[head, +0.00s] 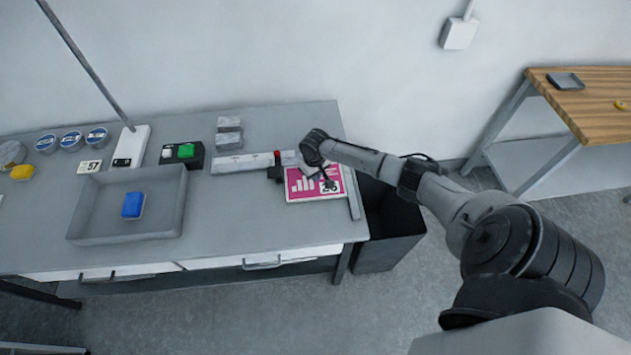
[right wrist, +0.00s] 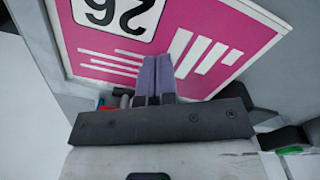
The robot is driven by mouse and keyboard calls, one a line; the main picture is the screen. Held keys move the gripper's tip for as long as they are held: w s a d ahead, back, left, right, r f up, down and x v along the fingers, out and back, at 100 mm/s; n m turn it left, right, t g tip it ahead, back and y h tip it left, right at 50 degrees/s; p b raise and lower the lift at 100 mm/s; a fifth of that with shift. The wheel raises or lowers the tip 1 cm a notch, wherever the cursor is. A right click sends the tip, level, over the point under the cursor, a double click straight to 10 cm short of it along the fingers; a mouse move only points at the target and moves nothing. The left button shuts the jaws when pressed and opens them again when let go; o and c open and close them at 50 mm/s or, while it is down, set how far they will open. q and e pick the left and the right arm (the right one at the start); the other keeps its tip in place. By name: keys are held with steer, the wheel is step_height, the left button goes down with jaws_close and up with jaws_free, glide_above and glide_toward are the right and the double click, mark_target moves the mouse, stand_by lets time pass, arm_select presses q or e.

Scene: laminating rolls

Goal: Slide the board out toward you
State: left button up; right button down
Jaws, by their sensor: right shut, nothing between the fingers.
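The board is a flat pink panel (head: 303,184) with white bars and a white label reading 26, lying at the right end of the grey table. In the right wrist view the pink board (right wrist: 220,65) fills much of the upper part, and its label is upside down. My right gripper (head: 328,182) is over the board, shut and empty. In the right wrist view its fingertips (right wrist: 157,62) lie in front of the board's face. Whether they touch it I cannot tell. My left gripper is in neither view.
A grey tray (head: 90,237) with a blue block (head: 133,205) stands on the left. A dark bin (head: 393,220) stands beyond the table's right edge. The tabletop in front of the board is clear.

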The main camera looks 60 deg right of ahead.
mark_target(316, 194)
steer(key=shift+f+b, duration=0.3)
steer(key=shift+f, duration=0.4)
steer(key=shift+a+r, duration=0.1)
steer(key=shift+a, duration=0.05)
steer(key=shift+s+a+p, duration=0.45)
steer(key=shift+a+p, duration=0.1)
steer(key=shift+p, duration=0.6)
steer(key=shift+a, duration=0.1)
steer(key=shift+s+a+p, duration=0.3)
steer(key=shift+a+p, duration=0.15)
steer(key=shift+p, duration=0.25)
steer(key=shift+s+a+f, duration=0.15)
steer(key=shift+a+f, duration=0.05)
steer(key=shift+a, duration=0.05)
steer(key=shift+s+a+f+p, duration=0.15)
steer(key=shift+s+a+p, duration=0.5)
steer(key=shift+p, duration=0.5)
steer(key=shift+w+a, duration=0.1)
steer(key=shift+a, duration=0.05)
